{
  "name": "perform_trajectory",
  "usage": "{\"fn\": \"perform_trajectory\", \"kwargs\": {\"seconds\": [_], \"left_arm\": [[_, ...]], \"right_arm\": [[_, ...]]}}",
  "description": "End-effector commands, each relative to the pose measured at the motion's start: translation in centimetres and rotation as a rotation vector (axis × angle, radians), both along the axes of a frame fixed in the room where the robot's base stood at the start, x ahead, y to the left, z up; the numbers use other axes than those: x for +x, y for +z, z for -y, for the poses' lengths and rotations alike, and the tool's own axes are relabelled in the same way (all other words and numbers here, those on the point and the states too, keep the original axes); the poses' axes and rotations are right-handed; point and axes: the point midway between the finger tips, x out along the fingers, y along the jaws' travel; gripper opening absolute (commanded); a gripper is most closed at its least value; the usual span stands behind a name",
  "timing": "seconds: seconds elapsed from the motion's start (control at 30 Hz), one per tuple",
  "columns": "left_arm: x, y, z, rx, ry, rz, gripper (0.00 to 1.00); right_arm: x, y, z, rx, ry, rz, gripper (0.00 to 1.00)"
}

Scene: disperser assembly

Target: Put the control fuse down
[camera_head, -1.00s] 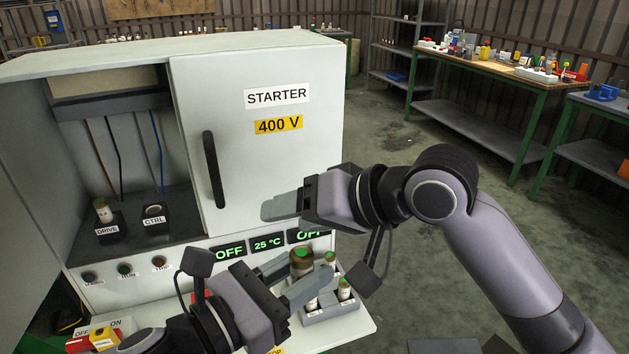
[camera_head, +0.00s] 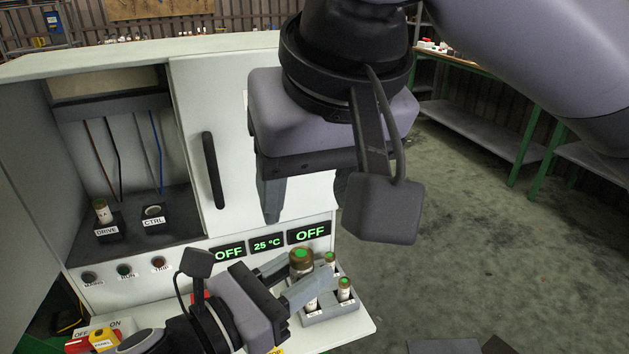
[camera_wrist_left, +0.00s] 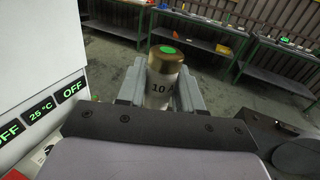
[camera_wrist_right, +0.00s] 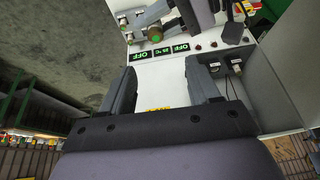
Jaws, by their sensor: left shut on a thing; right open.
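My left gripper (camera_head: 298,280) is shut on the control fuse (camera_head: 301,263), a pale cylinder with a brass cap and green top dot. In the left wrist view the fuse (camera_wrist_left: 164,82) stands upright between the fingers and reads "10". It is above the grey fuse tray (camera_head: 335,317), which holds several smaller fuses; the held fuse's lower end is hidden in the head view. My right gripper (camera_wrist_right: 163,85) is open and empty, fingers pointing down in front of the cabinet door. The CTRL socket (camera_head: 153,211) looks empty.
The DRIVE socket (camera_head: 108,230) holds a fuse. The cabinet door (camera_head: 240,160) with its black handle (camera_head: 213,170) covers the right part of the cabinet. Displays (camera_head: 267,243) read OFF and 25 °C. A yellow and red switch (camera_head: 100,339) sits on the front ledge. Open floor lies to the right.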

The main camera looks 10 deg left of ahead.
Motion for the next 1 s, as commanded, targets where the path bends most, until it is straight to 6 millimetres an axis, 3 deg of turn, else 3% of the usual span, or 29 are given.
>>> {"fn": "perform_trajectory", "kwargs": {"seconds": [0.23,0.7,1.0], "left_arm": [[0.0,0.0,0.0,-0.001,0.0,0.001,0.04],[0.0,0.0,0.0,-0.001,0.0,0.001,0.04],[0.0,0.0,0.0,-0.001,0.0,0.001,0.04]], "right_arm": [[0.2,-1.0,0.1,-0.027,-0.012,0.006,0.61],[3.0,-8.7,-1.4,-0.025,-0.014,0.007,0.61],[3.8,-10.7,-1.8,-0.023,-0.012,0.008,0.61]]}}
